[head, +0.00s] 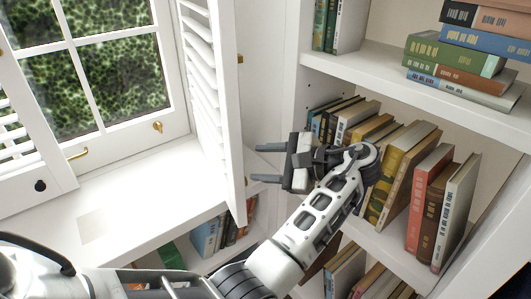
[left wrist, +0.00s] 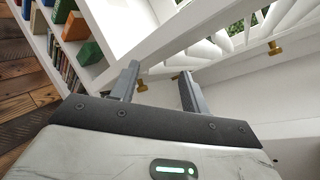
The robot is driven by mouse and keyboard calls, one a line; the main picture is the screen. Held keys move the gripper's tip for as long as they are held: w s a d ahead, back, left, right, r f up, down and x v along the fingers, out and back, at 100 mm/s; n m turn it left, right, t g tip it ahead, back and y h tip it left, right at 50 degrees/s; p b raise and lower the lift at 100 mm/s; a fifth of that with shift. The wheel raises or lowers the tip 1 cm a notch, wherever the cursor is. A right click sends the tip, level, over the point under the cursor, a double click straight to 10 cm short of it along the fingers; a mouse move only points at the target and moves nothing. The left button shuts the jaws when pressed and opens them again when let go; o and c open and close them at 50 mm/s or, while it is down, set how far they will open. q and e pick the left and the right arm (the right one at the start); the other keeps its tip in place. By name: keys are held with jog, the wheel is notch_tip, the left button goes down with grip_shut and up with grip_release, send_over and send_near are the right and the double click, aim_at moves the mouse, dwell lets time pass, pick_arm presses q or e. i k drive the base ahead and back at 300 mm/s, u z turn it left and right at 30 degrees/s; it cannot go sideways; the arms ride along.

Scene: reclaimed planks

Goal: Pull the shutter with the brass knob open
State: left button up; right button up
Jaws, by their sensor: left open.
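The right louvered shutter (head: 230,110) stands swung out from the window, seen nearly edge-on in the head view. A small brass piece (head: 240,58) shows at its right edge; I cannot tell whether it is a knob or a hinge. Its slats (left wrist: 250,30) show at the upper right in the left wrist view. My left gripper (head: 254,163) is open and empty, just right of the shutter's lower part, fingers pointing left; contact is not clear. The left shutter (head: 55,180) carries a dark knob (head: 40,186). My right gripper is not in view.
The bookcase (head: 375,60) stands close on the right, with books (head: 400,165) behind my left wrist. A white sill (head: 140,190) lies below the window. The window has a brass handle (head: 78,153) and a brass catch (head: 157,126). The sill is mostly clear.

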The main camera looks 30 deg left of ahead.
aim_at(214, 75)
jog(key=k, duration=1)
